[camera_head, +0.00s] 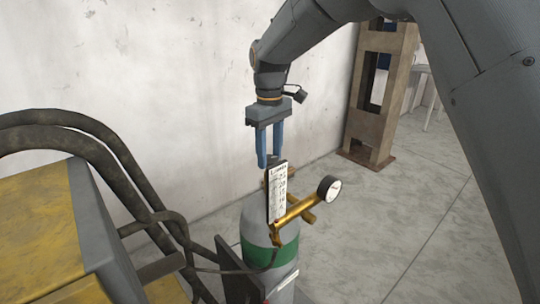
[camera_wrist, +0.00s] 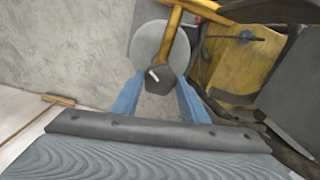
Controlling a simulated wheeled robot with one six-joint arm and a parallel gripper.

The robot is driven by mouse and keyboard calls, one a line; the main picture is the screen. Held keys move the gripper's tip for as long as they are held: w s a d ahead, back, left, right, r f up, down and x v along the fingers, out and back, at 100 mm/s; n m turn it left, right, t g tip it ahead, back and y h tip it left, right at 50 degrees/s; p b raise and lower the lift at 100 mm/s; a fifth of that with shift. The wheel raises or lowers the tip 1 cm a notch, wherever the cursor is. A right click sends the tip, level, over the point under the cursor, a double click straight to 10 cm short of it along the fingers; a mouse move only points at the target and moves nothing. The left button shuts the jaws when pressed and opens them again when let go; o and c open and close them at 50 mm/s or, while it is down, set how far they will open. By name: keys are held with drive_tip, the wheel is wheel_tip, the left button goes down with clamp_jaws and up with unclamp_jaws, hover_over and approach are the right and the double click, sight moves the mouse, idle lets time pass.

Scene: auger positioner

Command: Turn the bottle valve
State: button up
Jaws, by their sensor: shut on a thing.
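The grey gas bottle (camera_head: 256,222) with a green band stands upright in the lower middle of the head view. Its rounded top (camera_wrist: 150,38) shows in the wrist view. The bottle valve is a dark, angular knob (camera_wrist: 158,80) with a small white mark. My gripper (camera_head: 269,164) points straight down above the bottle. Its two blue fingers are on either side of the knob, shut on it. In the head view the knob is largely hidden by the fingers and a white printed tag (camera_head: 277,192).
A brass regulator (camera_head: 292,211) with a round gauge (camera_head: 329,189) sticks out right of the bottle top. A worn yellow machine (camera_head: 40,225) with thick dark hoses (camera_head: 75,125) is at left. A pale wall stands behind. A brown metal post (camera_head: 380,100) stands back right; floor at right is clear.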

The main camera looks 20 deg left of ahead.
sight(270, 157)
drive_tip(key=n+b, duration=0.1)
drive_tip(key=n, duration=0.5)
drive_tip(key=n+b, duration=0.1)
drive_tip(key=n, duration=0.5)
drive_tip(key=shift+n, duration=0.3)
idle(0.4)
drive_tip(key=o, duration=1)
wheel_tip(270, 157, up, 8)
drive_tip(key=b, duration=0.2)
drive_tip(key=shift+b, duration=0.3)
